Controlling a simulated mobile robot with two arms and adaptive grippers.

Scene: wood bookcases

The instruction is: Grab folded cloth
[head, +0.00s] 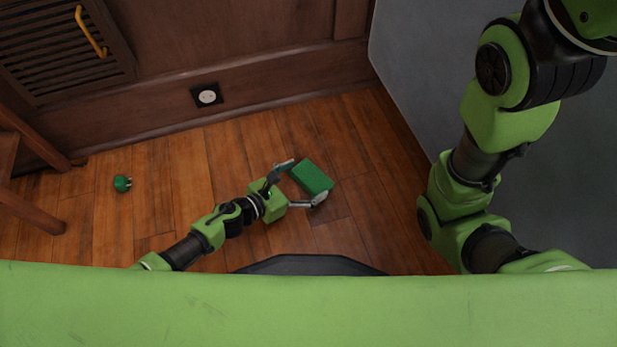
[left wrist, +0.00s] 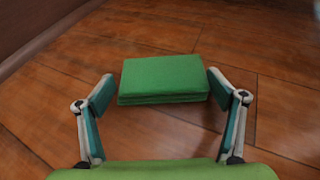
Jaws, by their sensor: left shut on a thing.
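The folded cloth (head: 313,177) is a green, flat, block-like bundle low over or on the wooden floor; I cannot tell whether it touches the floor. It also shows in the left wrist view (left wrist: 164,78), with its layered front edge facing the camera. My left gripper (head: 305,182) is shut on the cloth, with one finger at each side of it. In the left wrist view the gripper's fingers (left wrist: 160,82) flank the cloth's left and right ends. My right arm shows at the right in the head view, but its gripper is out of sight.
A small green round object (head: 122,183) lies on the floor at the left. Wooden legs (head: 30,208) stand at the left edge. A wood-panelled wall with a socket (head: 207,96) and a slatted door (head: 62,45) is behind. A grey surface (head: 420,60) is at the right.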

